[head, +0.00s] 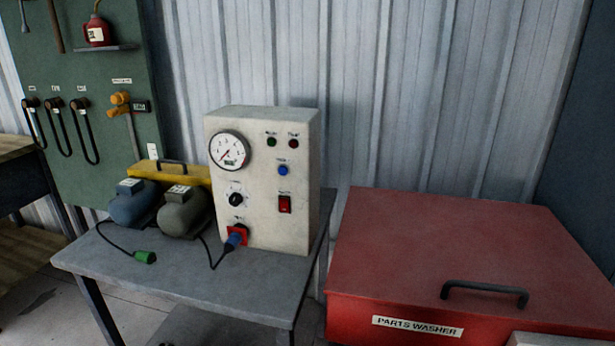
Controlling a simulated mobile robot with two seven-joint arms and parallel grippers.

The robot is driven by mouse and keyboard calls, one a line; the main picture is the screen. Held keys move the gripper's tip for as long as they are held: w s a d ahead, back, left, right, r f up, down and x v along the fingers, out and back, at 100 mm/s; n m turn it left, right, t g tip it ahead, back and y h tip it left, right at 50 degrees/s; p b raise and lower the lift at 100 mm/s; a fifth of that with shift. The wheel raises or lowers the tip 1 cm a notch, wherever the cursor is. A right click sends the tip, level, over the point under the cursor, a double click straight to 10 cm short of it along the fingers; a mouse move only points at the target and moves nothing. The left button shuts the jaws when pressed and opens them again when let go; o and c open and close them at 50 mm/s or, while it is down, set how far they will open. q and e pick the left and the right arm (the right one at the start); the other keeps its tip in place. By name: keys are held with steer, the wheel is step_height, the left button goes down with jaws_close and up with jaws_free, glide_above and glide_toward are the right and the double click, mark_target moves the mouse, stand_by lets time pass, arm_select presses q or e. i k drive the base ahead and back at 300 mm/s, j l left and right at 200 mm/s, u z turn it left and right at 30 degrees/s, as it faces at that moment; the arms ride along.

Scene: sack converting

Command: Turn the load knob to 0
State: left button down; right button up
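The load knob seems to be the black rotary knob (236,199) on the front of a pale control box (263,235), below a round white dial gauge (229,151). Its printed label and scale are too small to read, so I cannot tell its setting. The gauge has a red needle. The box stands upright on a grey table (180,285). Below the knob, a blue plug (233,242) sits at a red socket. A red switch (285,204), a blue button (283,170) and two small indicators are on the right of the panel. Neither gripper is in view.
Two motors, one blue (133,204) and one grey (184,212), stand left of the box, with a loose green plug (144,257) in front. A yellow case (172,171) is behind them. A red parts washer (450,250) stands right of the table. The table's front is mostly clear.

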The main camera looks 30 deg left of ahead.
mark_target(236, 199)
steer(key=u, duration=1.3)
